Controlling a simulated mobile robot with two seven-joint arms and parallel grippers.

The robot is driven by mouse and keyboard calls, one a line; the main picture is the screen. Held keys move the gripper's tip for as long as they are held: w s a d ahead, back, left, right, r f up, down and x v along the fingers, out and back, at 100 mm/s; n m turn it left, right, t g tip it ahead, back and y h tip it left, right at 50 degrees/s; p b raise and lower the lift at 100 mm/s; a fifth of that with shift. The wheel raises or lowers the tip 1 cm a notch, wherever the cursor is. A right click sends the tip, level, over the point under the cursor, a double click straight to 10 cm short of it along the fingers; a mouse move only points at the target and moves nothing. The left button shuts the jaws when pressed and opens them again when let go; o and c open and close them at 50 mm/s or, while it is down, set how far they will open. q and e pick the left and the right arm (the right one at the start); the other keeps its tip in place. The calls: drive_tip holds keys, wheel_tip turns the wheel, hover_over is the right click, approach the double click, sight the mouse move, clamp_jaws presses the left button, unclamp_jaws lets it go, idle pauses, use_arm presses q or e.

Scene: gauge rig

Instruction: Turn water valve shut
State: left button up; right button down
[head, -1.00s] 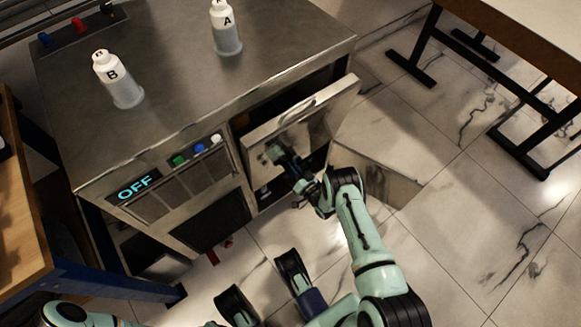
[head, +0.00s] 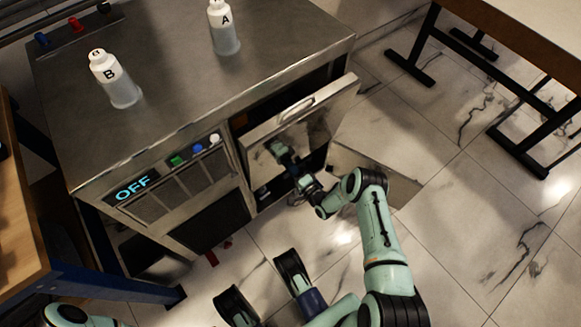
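No part is clearly recognisable as the water valve. Small red parts (head: 212,257) show low at the foot of the steel rig (head: 200,110), and I cannot tell whether they belong to it. The rig's metal door (head: 318,112) stands open, with a dark compartment behind it. My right gripper (head: 303,184) is at the lower edge of this door, in front of the opening. It is small and dark here, so its fingers cannot be made out. A mirrored image of my arm shows on the door. My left arm only shows at the bottom left edge; its gripper is out of view.
Bottle A (head: 224,30) and bottle B (head: 115,80) stand on the rig's top. The front panel display (head: 133,188) reads OFF, beside green, blue and white buttons (head: 198,148). A wooden table (head: 22,200) is at left, another (head: 530,35) at upper right. Floor at right is clear.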

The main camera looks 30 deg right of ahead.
drive_tip(key=shift+s+a+f+m, duration=0.1)
drive_tip(key=shift+a+f+m, duration=0.05)
drive_tip(key=shift+m, duration=0.45)
drive_tip(key=c, duration=1.1)
unclamp_jaws()
use_arm(q)
drive_tip(key=w+r+t+p, duration=0.2)
drive_tip(key=w+r+p, duration=0.1)
drive_tip(key=w, duration=0.4)
drive_tip(key=shift+d+r+m+t+p, duration=0.3)
drive_tip(key=shift+d+r+p, duration=0.15)
drive_tip(key=shift+r, duration=0.2)
use_arm(e)
drive_tip(key=s, duration=0.9)
drive_tip(key=s+d, duration=0.1)
drive_tip(key=s, duration=0.3)
drive_tip(key=shift+s+d, duration=0.1)
drive_tip(key=shift+s, duration=0.1)
use_arm(q)
drive_tip(key=shift+w+r, duration=0.1)
use_arm(e)
drive_tip(key=shift+w, duration=0.1)
